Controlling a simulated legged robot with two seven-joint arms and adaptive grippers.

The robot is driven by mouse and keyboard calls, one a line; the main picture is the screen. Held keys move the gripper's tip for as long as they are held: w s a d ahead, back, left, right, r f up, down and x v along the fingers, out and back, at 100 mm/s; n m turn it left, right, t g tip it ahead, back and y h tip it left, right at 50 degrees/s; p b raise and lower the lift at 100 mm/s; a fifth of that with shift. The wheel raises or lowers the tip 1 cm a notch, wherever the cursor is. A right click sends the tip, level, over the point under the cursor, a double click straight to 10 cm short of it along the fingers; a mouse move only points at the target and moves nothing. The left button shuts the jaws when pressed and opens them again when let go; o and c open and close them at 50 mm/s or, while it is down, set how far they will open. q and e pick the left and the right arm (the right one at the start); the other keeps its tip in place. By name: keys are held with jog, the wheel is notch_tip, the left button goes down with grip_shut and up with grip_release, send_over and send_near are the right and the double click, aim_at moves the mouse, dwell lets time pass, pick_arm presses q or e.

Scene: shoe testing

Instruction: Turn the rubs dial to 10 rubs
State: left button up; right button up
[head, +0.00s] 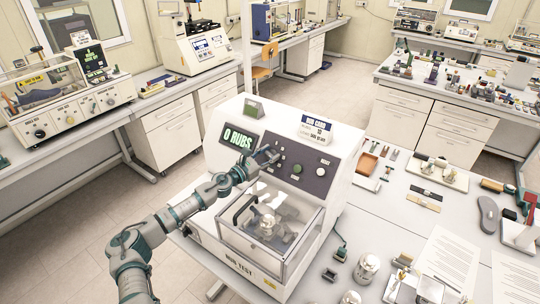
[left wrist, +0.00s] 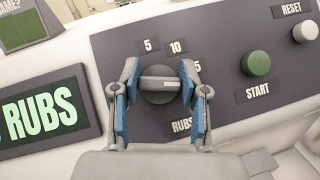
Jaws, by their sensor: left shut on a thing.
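The rubs dial (left wrist: 158,86) is a dark round knob with a grey grip bar on the dark panel of the white rub tester (head: 215,232). In the left wrist view the bar lies about level, with a white mark toward its right end. Labels 5 and 10 stand above it, and a partly hidden label ending in 5 is at its right. My left gripper (head: 268,156) is shut on the dial, with blue pads on both sides of it. In the head view the gripper largely hides the dial. The green display (head: 238,137) reads 0 RUBS. My right gripper is not in view.
A green START button (left wrist: 256,63) and a pale RESET button (left wrist: 305,32) sit right of the dial. A clear cover (head: 270,222) is in front. Small parts and papers lie on the bench at right.

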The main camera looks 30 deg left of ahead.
pick_arm(q)
jog(key=n+y, duration=0.1)
jog(key=n, duration=0.1)
jog(key=f+n+y, duration=0.1)
jog(key=n+y, duration=0.1)
jog(key=shift+t, duration=0.3)
jog(key=n+y, duration=0.2)
jog(key=n, duration=0.1)
jog(key=n+y, duration=0.2)
jog(key=n, duration=0.1)
jog(key=shift+d+f+n+y, duration=0.2)
jog(key=shift+n+y, duration=0.1)
jog(key=shift+y, duration=0.1)
jog(key=n+g+y, duration=0.1)
jog(key=n+y, duration=0.1)
jog(key=n, duration=0.1)
jog(key=n+g+y, duration=0.2)
jog(key=n, duration=0.2)
jog(key=shift+r+n, duration=0.1)
jog(key=shift+n, duration=0.2)
jog(key=shift+n+g+y, duration=0.3)
jog(key=o, duration=1)
jog(key=shift+c, duration=0.2)
jog(key=shift+o, duration=0.9)
jog(key=shift+s+a+r, duration=0.1)
jog(key=shift+r, duration=0.1)
